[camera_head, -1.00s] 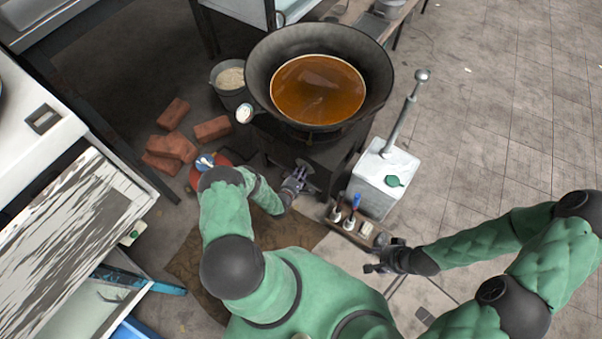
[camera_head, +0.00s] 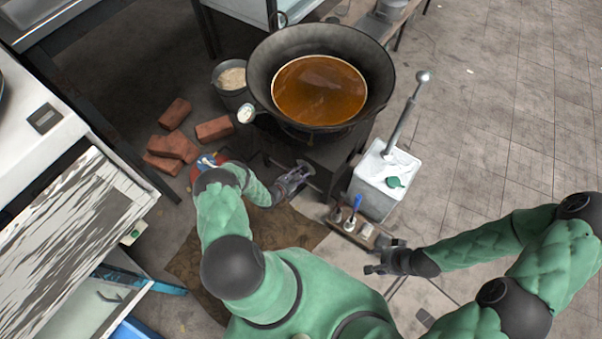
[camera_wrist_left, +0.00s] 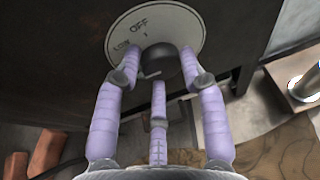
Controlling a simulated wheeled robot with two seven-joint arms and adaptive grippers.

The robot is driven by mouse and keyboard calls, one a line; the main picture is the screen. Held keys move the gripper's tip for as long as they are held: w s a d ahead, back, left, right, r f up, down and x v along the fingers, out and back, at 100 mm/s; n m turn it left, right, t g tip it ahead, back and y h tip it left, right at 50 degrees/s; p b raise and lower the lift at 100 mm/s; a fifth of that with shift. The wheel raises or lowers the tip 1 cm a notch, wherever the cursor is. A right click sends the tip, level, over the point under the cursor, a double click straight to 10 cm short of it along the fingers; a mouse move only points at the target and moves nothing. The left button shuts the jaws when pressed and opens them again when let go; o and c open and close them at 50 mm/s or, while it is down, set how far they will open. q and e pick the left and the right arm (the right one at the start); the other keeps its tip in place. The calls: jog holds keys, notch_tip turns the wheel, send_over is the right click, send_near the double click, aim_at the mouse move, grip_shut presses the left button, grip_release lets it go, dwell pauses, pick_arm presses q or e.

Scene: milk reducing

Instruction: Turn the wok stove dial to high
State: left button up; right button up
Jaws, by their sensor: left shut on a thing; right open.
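The wok stove (camera_head: 335,150) is a dark box under a large black wok (camera_head: 262,70) of amber liquid. Its dial (camera_wrist_left: 160,65) is a dark round knob on a pale disc (camera_wrist_left: 190,25) marked OFF and LOW in the left wrist view. My left gripper (camera_wrist_left: 160,75) has its lilac fingers around the knob and is shut on it. In the head view my left gripper (camera_head: 300,174) is at the front of the stove, and the dial is hidden there. My right gripper (camera_head: 376,262) is open and empty, low at the right. A HIGH mark is not visible.
A white box with a metal lever (camera_head: 378,178) stands right of the stove. A low rack with small bottles (camera_head: 350,225) is between my grippers. Red bricks (camera_head: 172,145) and a bucket (camera_head: 231,77) lie left. Tiled floor at the right is open.

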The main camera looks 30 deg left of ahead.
pick_arm(q)
jog(key=n+h, duration=0.1)
jog(key=n, duration=0.1)
jog(key=shift+w+d+n+h, duration=0.1)
jog(key=shift+n+h, duration=0.2)
jog(key=shift+n+t+h, duration=0.3)
jog(key=shift+n+h, duration=0.5)
jog(key=shift+n, duration=0.4)
jog(key=o, duration=1)
jog(key=shift+o, duration=0.7)
